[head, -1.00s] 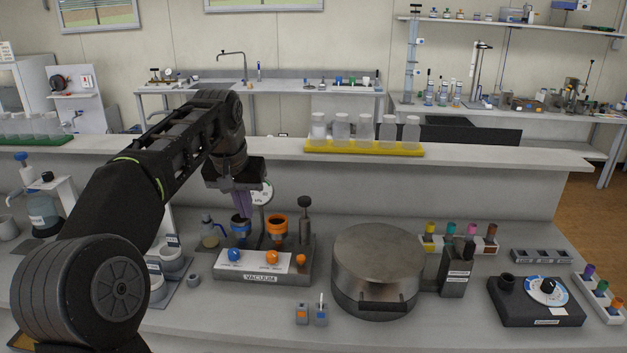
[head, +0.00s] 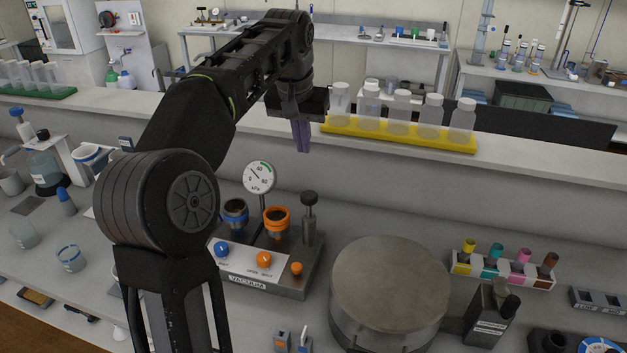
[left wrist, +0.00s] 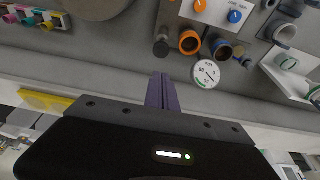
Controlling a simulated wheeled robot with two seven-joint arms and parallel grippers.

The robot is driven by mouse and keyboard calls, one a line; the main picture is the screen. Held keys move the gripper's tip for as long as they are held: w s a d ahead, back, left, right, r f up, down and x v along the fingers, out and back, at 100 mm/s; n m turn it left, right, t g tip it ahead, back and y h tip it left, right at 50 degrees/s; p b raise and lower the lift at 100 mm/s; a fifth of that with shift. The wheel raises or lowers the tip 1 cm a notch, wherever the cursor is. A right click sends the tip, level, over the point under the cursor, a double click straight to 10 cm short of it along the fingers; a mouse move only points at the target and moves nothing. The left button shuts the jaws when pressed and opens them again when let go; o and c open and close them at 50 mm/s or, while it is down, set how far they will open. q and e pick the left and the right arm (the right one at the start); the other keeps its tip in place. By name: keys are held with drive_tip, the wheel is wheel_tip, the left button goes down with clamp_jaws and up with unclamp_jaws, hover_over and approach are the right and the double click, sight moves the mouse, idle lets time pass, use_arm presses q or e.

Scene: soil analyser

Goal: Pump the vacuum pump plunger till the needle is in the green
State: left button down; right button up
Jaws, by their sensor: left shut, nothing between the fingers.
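The vacuum pump (head: 262,270) stands on the bench with a blue-ringed cup and an orange-ringed cup. Its plunger (head: 309,198) has a dark knob on a metal rod, standing upright at the back right; it also shows in the left wrist view (left wrist: 162,47). The round gauge (head: 259,178) has a green arc at upper right; the needle seems to lie left of it, but is small. The gauge also shows in the left wrist view (left wrist: 207,74). My left gripper (head: 303,150), with purple fingers, is shut and empty above the plunger, apart from it. My right gripper is out of view.
A yellow rack (head: 400,134) of clear bottles stands on the raised shelf close to my left gripper. A round metal vessel (head: 390,285) is right of the pump. A rack of coloured vials (head: 503,270) lies farther right.

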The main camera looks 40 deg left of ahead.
use_arm(q)
drive_tip(key=b, duration=0.6)
hover_over(307, 198)
wheel_tip(307, 198, down, 8)
drive_tip(key=shift+f, duration=0.15)
drive_tip(key=shift+s+p+x, duration=0.2)
drive_tip(key=shift+p+x, duration=0.05)
drive_tip(key=shift+x, duration=1.1)
drive_tip(key=shift+s+p+x, duration=0.2)
drive_tip(key=shift+x, duration=1.15)
drive_tip(key=shift+d+f, duration=0.1)
drive_tip(key=shift+d, duration=0.05)
drive_tip(key=shift+f, duration=0.1)
wheel_tip(307, 198, down, 5)
drive_tip(key=b, duration=0.3)
drive_tip(key=shift+s, duration=0.1)
